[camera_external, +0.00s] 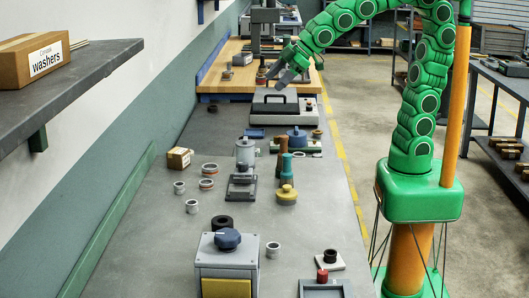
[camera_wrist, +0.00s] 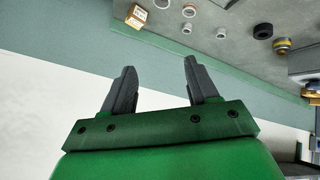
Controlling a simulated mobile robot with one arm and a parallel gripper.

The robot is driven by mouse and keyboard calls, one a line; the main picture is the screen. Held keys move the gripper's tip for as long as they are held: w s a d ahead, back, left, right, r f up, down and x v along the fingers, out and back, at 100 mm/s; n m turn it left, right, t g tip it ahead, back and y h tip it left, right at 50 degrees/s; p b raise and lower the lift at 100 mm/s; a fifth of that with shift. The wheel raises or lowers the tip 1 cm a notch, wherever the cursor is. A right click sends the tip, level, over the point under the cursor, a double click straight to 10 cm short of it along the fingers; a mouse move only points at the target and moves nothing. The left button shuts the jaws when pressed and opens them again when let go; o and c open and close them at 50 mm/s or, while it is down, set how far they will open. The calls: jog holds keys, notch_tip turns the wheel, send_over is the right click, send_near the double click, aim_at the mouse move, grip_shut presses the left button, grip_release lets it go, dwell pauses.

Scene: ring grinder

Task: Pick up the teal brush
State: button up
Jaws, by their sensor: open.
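I cannot make out the brush in the wrist view.
The grey bench (camera_external: 150,255) holds several rings, a grey clamp-like device (camera_external: 241,182), a small box (camera_external: 179,158) and a blue-knobbed machine (camera_external: 227,262). A grey case with a black handle (camera_external: 280,108) lies beyond the brush. A shelf (camera_external: 100,65) juts out at left.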

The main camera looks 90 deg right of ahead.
jog(key=w+a+r+n+t+y, duration=0.25)
jog(key=w+a+r, duration=0.25)
jog(key=w+a, duration=0.3)
jog(key=n+g+h, duration=0.4)
jog(key=n+h, duration=0.2)
jog(key=n, duration=0.7)
send_over(289, 169)
jog(key=a, duration=0.4)
jog(key=shift+t, duration=0.25)
jog(key=f, duration=2.6)
jog(key=shift+w+a, duration=0.1)
jog(key=shift+w, duration=0.1)
jog(key=s+f+n+h, duration=0.1)
jog(key=s+d+f+n+h, duration=0.1)
jog(key=f+n+t+h, duration=0.1)
jog(key=shift+s+d+n, duration=0.25)
jog(key=shift+s+d, duration=0.05)
jog(key=shift+s, duration=0.1)
jog(key=shift+s+d+f+n+t+h, duration=0.1)
jog(key=shift+d+f+n+t+h, duration=0.15)
jog(key=shift+n, duration=0.25)
jog(key=shift+s+d+n+t+h, duration=0.1)
jog(key=shift+d+n+t+h, duration=0.1)
jog(key=shift+n+t, duration=0.25)
jog(key=shift+w+d+f+n+t+h, duration=0.3)
jog(key=shift+w+d+n+t, duration=0.1)
jog(key=shift+d+n, duration=0.2)
jog(key=shift+x, duration=2.6)
